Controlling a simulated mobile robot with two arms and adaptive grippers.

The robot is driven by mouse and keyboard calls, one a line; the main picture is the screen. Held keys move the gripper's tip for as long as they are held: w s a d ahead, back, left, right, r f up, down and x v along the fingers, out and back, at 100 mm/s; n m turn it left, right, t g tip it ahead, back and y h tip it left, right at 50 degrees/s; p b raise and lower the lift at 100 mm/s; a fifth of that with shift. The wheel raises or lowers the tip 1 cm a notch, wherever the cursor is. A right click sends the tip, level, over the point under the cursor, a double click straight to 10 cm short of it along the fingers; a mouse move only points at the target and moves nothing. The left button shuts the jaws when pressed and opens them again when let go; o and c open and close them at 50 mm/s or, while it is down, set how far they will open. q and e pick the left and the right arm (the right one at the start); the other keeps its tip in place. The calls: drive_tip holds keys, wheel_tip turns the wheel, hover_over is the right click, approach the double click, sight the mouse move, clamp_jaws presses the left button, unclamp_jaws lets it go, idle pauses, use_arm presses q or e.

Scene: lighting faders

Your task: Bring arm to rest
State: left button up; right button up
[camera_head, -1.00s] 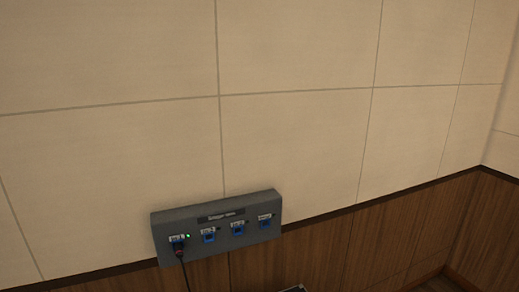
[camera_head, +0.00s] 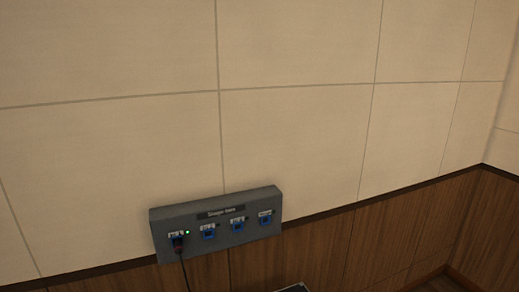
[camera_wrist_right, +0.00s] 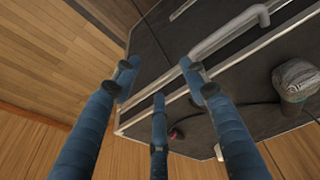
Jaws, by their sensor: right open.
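My right gripper (camera_wrist_right: 160,92) shows in the right wrist view with its blue fingers spread apart. No object is between the fingers. Beyond them is a dark case or cabinet (camera_wrist_right: 150,45) with metal edge strips. Neither gripper shows in the head view. There, a grey wall panel (camera_head: 195,250) carries a row of blue sockets. A dark plug with a cable (camera_head: 179,246) sits in the leftmost socket, and a green light glows beside it.
The dark case has a light grey handle (camera_wrist_right: 230,32). A dark cup-like object with a grey top (camera_wrist_right: 295,80) stands at the right. A small red and black item (camera_wrist_right: 176,134) lies near a dark cable. Wooden floor (camera_wrist_right: 50,60) shows at the left.

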drive_tip(key=s+d+f+b, duration=0.1)
drive_tip(key=s+f, duration=0.3)
drive_tip(key=f, duration=0.6)
drive_tip(key=s+f+g+b, duration=0.15)
drive_tip(key=s+f, duration=0.25)
drive_tip(key=f, duration=0.5)
drive_tip(key=s+d+f+b, duration=0.1)
drive_tip(key=s+f+b, duration=0.15)
drive_tip(key=f, duration=0.75)
drive_tip(key=s+d+f, duration=0.1)
drive_tip(key=s+f, duration=0.6)
drive_tip(key=s, duration=0.3)
drive_tip(key=shift+d+b, duration=0.15)
drive_tip(key=shift+b, duration=0.25)
drive_tip(key=shift+g, duration=0.25)
